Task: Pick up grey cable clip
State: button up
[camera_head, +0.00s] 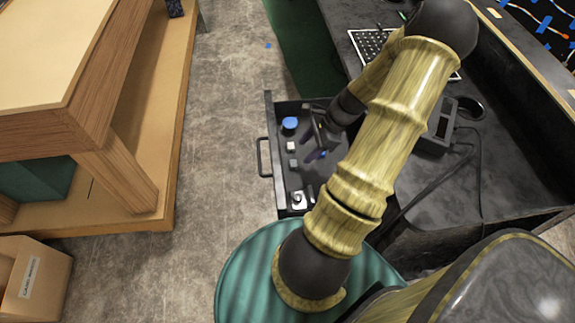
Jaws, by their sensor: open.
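My gripper (324,136) is over the open black drawer (274,118), near its right part, with its fingers pointing down. It is open. Two small light grey pieces lie in the drawer, one (291,146) left of the gripper and one (294,163) a little below that. Either may be the grey cable clip; they are too small to tell. A pale metallic piece (298,198) lies at the drawer's near end. My arm hides the drawer's right part, and the area under the gripper is partly hidden.
A round blue-topped thing (290,123) stands in the drawer, close left of my gripper. The drawer handle (264,157) sticks out left. A black console worktop (440,185) with a grey device and cables is at right. A wooden table (115,165) is at left; bare floor (215,130) lies between.

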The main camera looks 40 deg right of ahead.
aim_at(296, 163)
jog(key=shift+d+f+m, duration=0.4)
jog(key=shift+x, duration=1.15)
jog(key=shift+s+d, duration=0.1)
jog(key=shift+w+a+f+b, duration=0.2)
jog(key=shift+a+f+b, duration=0.15)
jog(key=shift+f+b, duration=0.05)
jog(key=b+x, duration=0.1)
jog(key=x, duration=0.3)
jog(key=shift+f, duration=0.15)
jog(key=shift+d, duration=0.1)
